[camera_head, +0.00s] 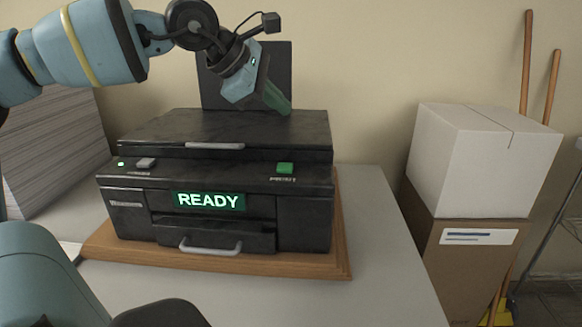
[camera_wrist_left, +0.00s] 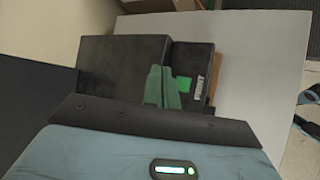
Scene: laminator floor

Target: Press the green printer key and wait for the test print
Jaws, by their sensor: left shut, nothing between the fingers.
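A black printer (camera_head: 300,205) sits on a wooden board on a grey table. Its front display (camera_head: 209,201) reads READY in white on green. The green print key (camera_head: 285,168) is on the right of its front top ledge, and it also shows in the left wrist view (camera_wrist_left: 184,85), just beyond the fingertips. My left gripper (camera_head: 285,110) is shut and empty, above the rear right of the printer, behind and above the key, apart from it in the head view. Its green fingers (camera_wrist_left: 161,86) point toward the printer. My right gripper is not in view.
The wooden board (camera_head: 220,263) extends past the printer's edges. A stack of paper (camera_head: 50,145) stands at the left. A white box (camera_head: 470,160) rests on a brown carton (camera_head: 465,260) at the right. The table (camera_head: 385,250) is clear right of the printer.

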